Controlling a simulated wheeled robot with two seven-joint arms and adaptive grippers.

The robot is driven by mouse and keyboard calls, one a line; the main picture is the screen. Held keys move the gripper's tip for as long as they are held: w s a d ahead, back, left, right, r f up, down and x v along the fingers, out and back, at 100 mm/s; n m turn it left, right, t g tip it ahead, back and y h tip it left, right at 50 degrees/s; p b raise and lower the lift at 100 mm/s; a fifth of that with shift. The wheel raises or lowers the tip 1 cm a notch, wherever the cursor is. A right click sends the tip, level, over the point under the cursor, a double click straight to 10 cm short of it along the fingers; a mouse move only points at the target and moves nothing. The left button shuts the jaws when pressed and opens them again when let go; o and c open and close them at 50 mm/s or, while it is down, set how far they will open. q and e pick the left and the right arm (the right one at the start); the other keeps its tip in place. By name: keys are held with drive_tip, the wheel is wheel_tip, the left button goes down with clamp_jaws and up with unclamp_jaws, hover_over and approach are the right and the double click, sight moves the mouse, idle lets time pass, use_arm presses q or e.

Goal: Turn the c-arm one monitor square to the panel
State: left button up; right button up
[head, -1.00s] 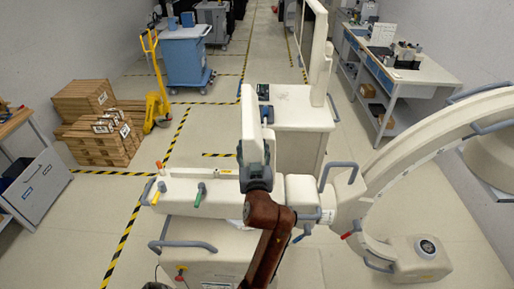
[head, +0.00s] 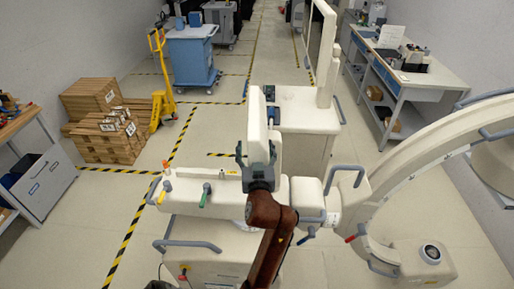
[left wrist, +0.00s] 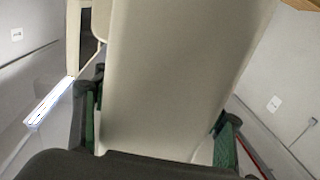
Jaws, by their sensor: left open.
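The cream monitor (head: 257,118) stands nearly edge-on in the middle of the head view, above the c-arm cart. It fills the middle of the left wrist view (left wrist: 165,75) as a broad cream slab. My left gripper (head: 256,152), on the brown arm, is open with one finger on each side of the slab. In the left wrist view, green finger pads show left and right of it; I cannot tell whether they touch. The cart's panel (head: 225,187) has coloured levers and lies left of the gripper. My right gripper is not in view.
The c-arm's curved arm (head: 425,160) sweeps across the right. A second cart with a tall monitor (head: 320,45) stands behind. A blue cart (head: 190,60), yellow pallet jack (head: 160,85) and stacked boxes (head: 100,125) are at left. A workbench (head: 420,75) stands at right.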

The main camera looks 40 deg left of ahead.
sight(256, 123)
use_arm(q)
wheel_tip(256, 123, up, 10)
drive_tip(key=shift+d, duration=0.15)
idle(0.6)
drive_tip(key=shift+c, duration=0.5)
